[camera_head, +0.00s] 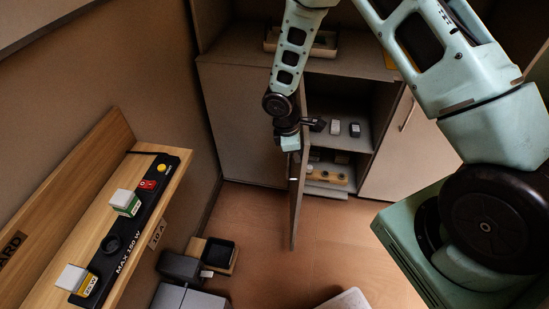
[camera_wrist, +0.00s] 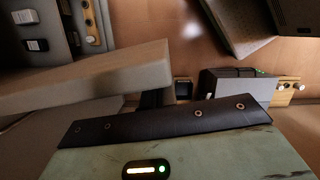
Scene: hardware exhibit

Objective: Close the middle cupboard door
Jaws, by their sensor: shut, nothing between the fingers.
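The middle cupboard door (camera_head: 298,195) stands open in the head view, swung out from the cupboard and seen nearly edge-on. The shelves behind it are exposed. My gripper (camera_head: 294,156) points down at the upper part of this door, very close to it. It is shut and empty; whether it touches the door I cannot tell. In the wrist view, a pale slab (camera_wrist: 90,80), which looks like the door, crosses just beyond the gripper housing. The fingertips are mostly hidden there.
The left cupboard door (camera_head: 240,125) and right door (camera_head: 405,150), with its handle, are closed. Small switches (camera_head: 335,127) lie on the middle shelf. A wooden panel (camera_head: 120,225) with sockets stands at the left. Grey boxes (camera_head: 185,290) sit below it. Floor before the cupboard is partly clear.

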